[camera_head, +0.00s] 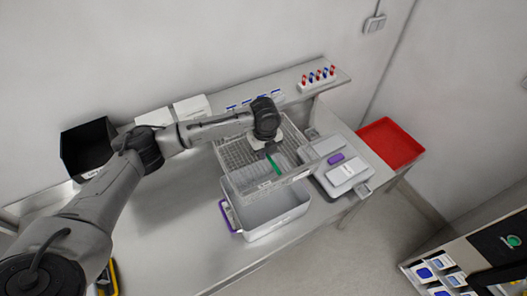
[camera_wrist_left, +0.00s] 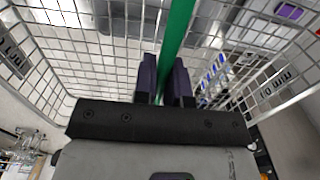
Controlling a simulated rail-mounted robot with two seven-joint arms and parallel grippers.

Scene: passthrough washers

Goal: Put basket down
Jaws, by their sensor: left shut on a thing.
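A wire mesh basket (camera_head: 236,153) hangs from my left gripper (camera_head: 268,152) in the head view, over the table and the back part of a grey bin. Its green bar handle (camera_head: 274,165) also shows in the left wrist view (camera_wrist_left: 178,30). There the purple-black fingers of my left gripper (camera_wrist_left: 166,80) are shut on the green bar, with the mesh (camera_wrist_left: 85,45) all around. The grey bin (camera_head: 275,228) has a purple handle on its left side, and its back is hidden by the basket. I cannot tell the exact gap below the basket. My right gripper is not in view.
Grey boxes with a purple patch (camera_head: 343,172) stand just right of the basket. A red tray (camera_head: 391,144) lies farther right. A shelf with a rack of red and blue items (camera_head: 318,78) runs behind. A black bin (camera_head: 86,148) stands at left. The table's left front (camera_head: 180,240) is clear.

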